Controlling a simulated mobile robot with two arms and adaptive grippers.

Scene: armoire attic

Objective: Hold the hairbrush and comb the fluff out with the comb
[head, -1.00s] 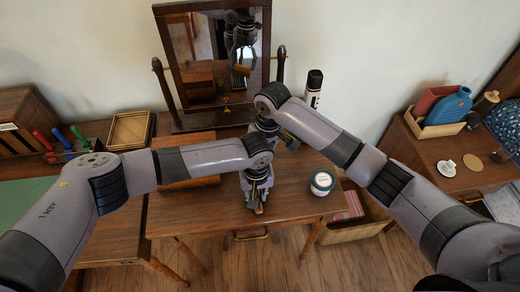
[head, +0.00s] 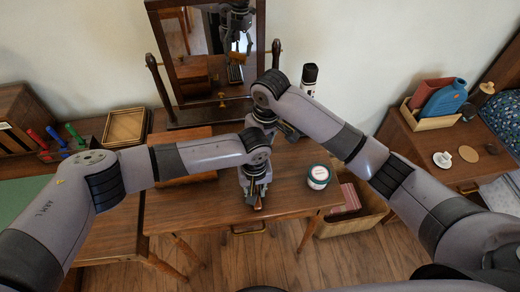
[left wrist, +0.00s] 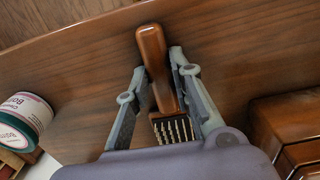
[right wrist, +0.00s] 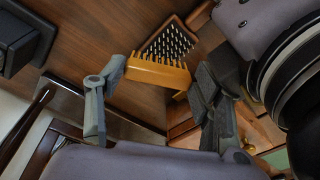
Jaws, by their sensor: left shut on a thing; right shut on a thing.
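The hairbrush (left wrist: 154,55) has a glossy brown wooden handle and a dark pad with pale-tipped bristles. My left gripper (left wrist: 160,70) is shut on its handle above the desk; in the head view my left gripper (head: 256,197) hangs near the desk's front edge. The yellow-orange comb (right wrist: 158,72) is held between the fingers of my right gripper (right wrist: 161,80), teeth toward the bristles of the hairbrush (right wrist: 171,42). In the right wrist view comb and bristles appear close; I cannot tell whether they touch. I cannot make out any fluff. My arms largely hide both tools in the head view.
A white jar with a green band (head: 318,176) stands on the desk (head: 285,200) to the right. A mirror (head: 210,55), a black-capped bottle (head: 308,80) and a wooden box (head: 180,140) are behind. A crate (head: 350,218) sits on the floor at right.

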